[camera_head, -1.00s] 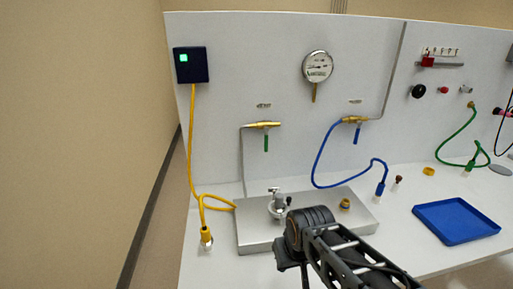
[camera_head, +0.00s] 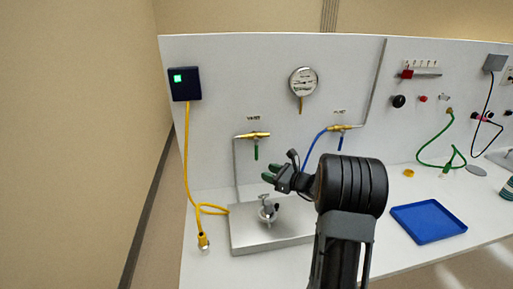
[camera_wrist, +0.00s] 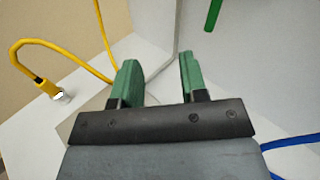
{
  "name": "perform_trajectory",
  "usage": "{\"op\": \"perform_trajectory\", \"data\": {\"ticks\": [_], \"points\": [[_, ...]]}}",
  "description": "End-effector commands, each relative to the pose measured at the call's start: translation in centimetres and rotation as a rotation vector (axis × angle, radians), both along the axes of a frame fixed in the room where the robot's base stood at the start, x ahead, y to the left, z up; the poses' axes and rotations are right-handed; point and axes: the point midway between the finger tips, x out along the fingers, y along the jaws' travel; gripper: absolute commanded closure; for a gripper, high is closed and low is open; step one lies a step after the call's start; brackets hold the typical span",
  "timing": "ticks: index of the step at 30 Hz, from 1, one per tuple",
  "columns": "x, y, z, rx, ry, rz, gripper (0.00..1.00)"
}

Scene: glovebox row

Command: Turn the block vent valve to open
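A brass valve (camera_head: 253,135) with a green lever (camera_head: 256,153) hanging straight down is on the white panel, under a small label that appears to read VENT. The green lever also shows at the top of the wrist view (camera_wrist: 213,14), ahead and right of the fingers. A second brass valve (camera_head: 340,128) with a blue lever (camera_head: 340,143) is to its right. My gripper (camera_head: 268,172) is in front of the panel, below the green lever in the picture. Its green fingers (camera_wrist: 158,76) are apart, with nothing between them.
A metal block (camera_head: 242,240) with a small fitting (camera_head: 268,211) lies on the bench below my gripper. A yellow cable (camera_head: 188,150) hangs at the left; a blue hose (camera_head: 312,146) is at the right. A blue tray (camera_head: 428,222) sits farther right.

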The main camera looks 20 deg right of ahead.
Motion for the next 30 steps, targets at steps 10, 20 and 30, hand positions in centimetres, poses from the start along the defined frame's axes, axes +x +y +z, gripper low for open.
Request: {"op": "perform_trajectory", "data": {"ticks": [10, 20, 30], "points": [[2.9, -4.9, 0.1, 0.187, -0.029, -0.182, 0.60], [8.7, -2.4, 0.2, 0.185, -0.028, -0.179, 0.60], [13.0, -0.7, 0.1, 0.184, -0.029, -0.181, 0.60]]}}
